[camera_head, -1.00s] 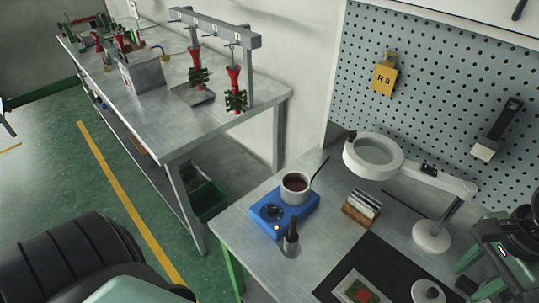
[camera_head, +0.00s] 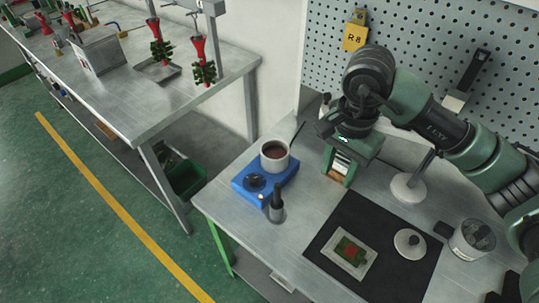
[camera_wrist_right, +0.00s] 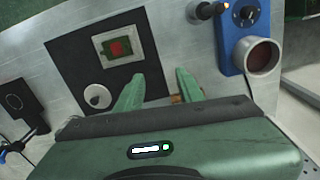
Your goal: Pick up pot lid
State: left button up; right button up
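The pot lid (camera_head: 409,243) is a small white-grey disc with a dark knob, lying on the black mat (camera_head: 332,220) on the near workbench. It also shows in the right wrist view (camera_wrist_right: 97,96), left of my fingers. The pot (camera_head: 275,154) with dark red wax sits on the blue heater (camera_head: 252,183). My right gripper (camera_head: 340,168) is open and empty, pointing down over the card holder, left of and behind the lid. In the right wrist view its two green fingers (camera_wrist_right: 158,87) are spread apart. My left gripper is out of view.
On the mat, a pale plate (camera_head: 340,260) holds a red and green piece. A dark upright tool (camera_head: 276,205) stands beside the heater. A tin (camera_head: 471,240) and the lamp base (camera_head: 408,188) stand near the lid. A pegboard (camera_head: 420,50) rises behind.

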aim_at(409, 244)
jog(key=i+j+z, duration=0.1)
jog(key=z, duration=0.25)
jog(key=j+z, duration=0.4)
jog(key=i+j+z, duration=0.1)
jog(key=j+z, duration=0.25)
jog(key=l, duration=0.1)
